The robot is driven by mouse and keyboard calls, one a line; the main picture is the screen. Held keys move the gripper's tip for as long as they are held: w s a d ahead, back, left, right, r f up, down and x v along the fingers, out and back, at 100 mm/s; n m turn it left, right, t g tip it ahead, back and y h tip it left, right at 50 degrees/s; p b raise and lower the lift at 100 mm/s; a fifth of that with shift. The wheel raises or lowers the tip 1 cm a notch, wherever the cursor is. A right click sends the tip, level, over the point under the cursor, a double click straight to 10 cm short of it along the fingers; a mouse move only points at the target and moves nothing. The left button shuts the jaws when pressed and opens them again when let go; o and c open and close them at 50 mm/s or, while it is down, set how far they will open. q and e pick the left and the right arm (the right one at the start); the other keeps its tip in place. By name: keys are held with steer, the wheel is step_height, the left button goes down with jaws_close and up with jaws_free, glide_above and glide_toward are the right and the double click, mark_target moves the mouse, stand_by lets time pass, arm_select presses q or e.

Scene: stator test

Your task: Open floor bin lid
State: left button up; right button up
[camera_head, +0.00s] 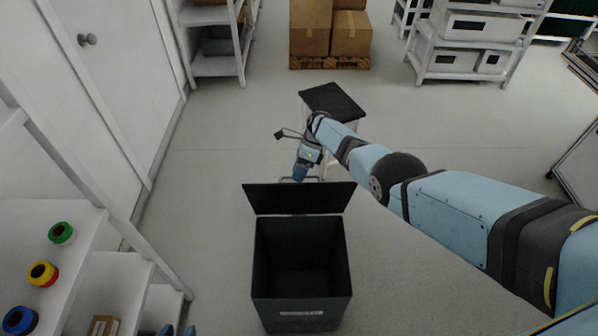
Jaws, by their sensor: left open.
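My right arm reaches in from the right, and my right gripper (301,179) is just behind the lid's top edge. Its fingertips are small and partly hidden, so I cannot tell their opening or whether they touch the lid. My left gripper (179,331) shows only as two separated blue tips at the bottom edge, left of the bin.
A white shelf (85,235) with coloured spools is at the left, close to my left gripper. A dark-topped stool (333,101) stands behind my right gripper. Boxes on a pallet (330,63) and storage racks are at the back. Floor left of the bin is clear.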

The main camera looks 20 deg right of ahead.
steer(key=v, duration=1.4)
steer(key=shift+p, duration=0.45)
steer(key=shift+s+f, duration=0.1)
steer(key=shift+s, duration=0.05)
